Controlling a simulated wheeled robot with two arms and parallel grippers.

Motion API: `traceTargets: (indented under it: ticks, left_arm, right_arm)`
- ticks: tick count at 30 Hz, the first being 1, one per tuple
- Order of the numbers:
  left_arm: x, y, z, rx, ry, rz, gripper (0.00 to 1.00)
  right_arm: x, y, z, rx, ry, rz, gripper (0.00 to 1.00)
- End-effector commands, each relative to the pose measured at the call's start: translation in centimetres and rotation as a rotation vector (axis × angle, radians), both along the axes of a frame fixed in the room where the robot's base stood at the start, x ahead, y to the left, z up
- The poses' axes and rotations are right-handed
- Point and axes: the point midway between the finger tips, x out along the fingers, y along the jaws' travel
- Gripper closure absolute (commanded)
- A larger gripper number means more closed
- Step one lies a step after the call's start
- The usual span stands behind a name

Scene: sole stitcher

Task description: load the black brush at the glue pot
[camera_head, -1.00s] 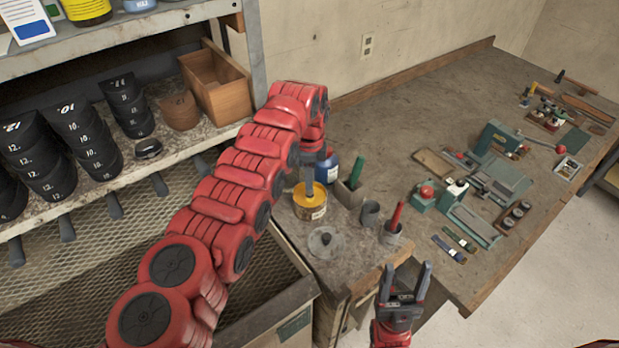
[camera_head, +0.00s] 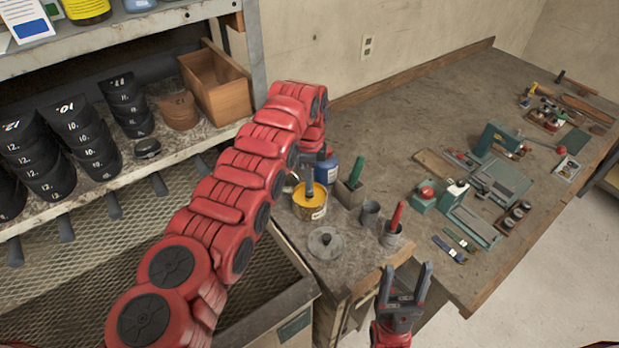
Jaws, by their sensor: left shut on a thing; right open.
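The glue pot (camera_head: 311,212), with yellow glue in its open top, stands on the near end of the bench. My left gripper (camera_head: 314,161) is above the pot and largely hidden behind my own red arm. It is shut on a dark grey upright shaft, which looks like the black brush (camera_head: 309,182). The shaft's lower end is in the pot's mouth, at the glue; its bristles are not visible. My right gripper (camera_head: 405,285) is open and empty in front of the bench edge, apart from the pot.
A lid (camera_head: 326,242) lies in front of the pot. To the right stand a green-handled brush (camera_head: 356,170), an empty grey cup (camera_head: 370,212) and a red-handled brush (camera_head: 396,217) in its cup. A blue bottle (camera_head: 327,168) is behind. Tools and a vise fill the right bench.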

Motion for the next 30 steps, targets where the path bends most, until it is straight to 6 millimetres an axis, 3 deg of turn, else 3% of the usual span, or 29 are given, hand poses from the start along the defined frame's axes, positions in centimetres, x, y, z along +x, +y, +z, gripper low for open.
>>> traceTargets:
  ticks: [5, 24, 30]
  left_arm:
    - [-0.1, 0.0, 0.2, 0.000, 0.003, 0.000, 1.00]
    - [0.0, 0.0, 6.0, 0.000, -0.001, 0.000, 1.00]
    - [0.0, 0.0, 7.0, 0.000, 0.001, 0.001, 1.00]
  right_arm:
    - [0.0, 0.0, 0.0, 0.000, 0.000, 0.000, 0.38]
    - [0.0, 0.0, 0.2, 0.000, 0.000, 0.000, 0.38]
    - [0.0, 0.0, 0.4, 0.000, 0.000, 0.000, 0.38]
